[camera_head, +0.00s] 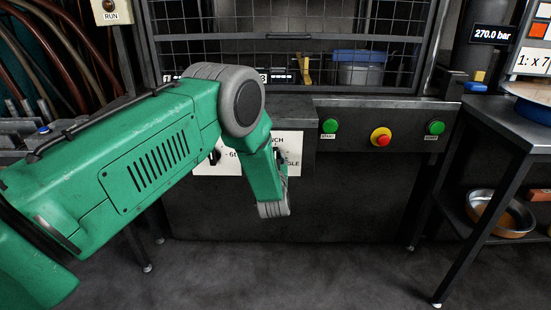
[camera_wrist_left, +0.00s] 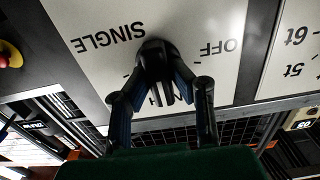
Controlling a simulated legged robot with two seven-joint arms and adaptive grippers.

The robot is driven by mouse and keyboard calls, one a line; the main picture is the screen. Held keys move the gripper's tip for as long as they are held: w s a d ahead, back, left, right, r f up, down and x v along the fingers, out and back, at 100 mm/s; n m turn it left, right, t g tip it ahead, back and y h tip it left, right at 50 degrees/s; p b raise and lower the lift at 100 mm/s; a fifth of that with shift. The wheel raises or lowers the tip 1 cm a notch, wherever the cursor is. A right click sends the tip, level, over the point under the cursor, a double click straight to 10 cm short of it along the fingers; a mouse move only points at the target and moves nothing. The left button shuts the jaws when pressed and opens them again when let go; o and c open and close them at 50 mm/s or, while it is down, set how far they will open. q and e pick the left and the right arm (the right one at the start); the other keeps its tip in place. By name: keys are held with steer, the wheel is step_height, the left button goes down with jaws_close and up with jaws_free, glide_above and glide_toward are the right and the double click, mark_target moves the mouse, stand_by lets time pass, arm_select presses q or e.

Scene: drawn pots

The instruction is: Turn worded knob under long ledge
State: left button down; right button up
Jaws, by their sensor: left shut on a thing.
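The worded knob (camera_wrist_left: 153,52) is black and round. It sits on a white plate (camera_wrist_left: 195,25) lettered SINGLE and OFF, upside down in the left wrist view; a third word is mostly covered. My left gripper (camera_wrist_left: 158,88) has its two fingers closed in on the knob from both sides. In the head view my green left arm covers most of this spot; the white plate (camera_head: 294,146) shows beside it, under the dark ledge (camera_head: 375,102). My right gripper is in neither view.
A second black knob (camera_head: 215,157) is left of my wrist; its 5t and 6t scale (camera_wrist_left: 300,50) shows in the wrist view. Green buttons (camera_head: 330,126) (camera_head: 434,127) and a red button (camera_head: 380,137) are to the right. A metal table (camera_head: 500,125) stands at far right.

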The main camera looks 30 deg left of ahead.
arm_select(q)
steer(key=shift+s+d+f, duration=0.15)
steer(key=shift+f, duration=0.35)
steer(key=c, duration=1.4)
jaws_free()
steer(key=shift+c, duration=0.2)
steer(key=shift+r, duration=0.15)
steer(key=shift+r, duration=0.1)
steer(key=v, duration=1.1)
steer(key=shift+s+d, duration=0.15)
steer(key=shift+s, duration=0.15)
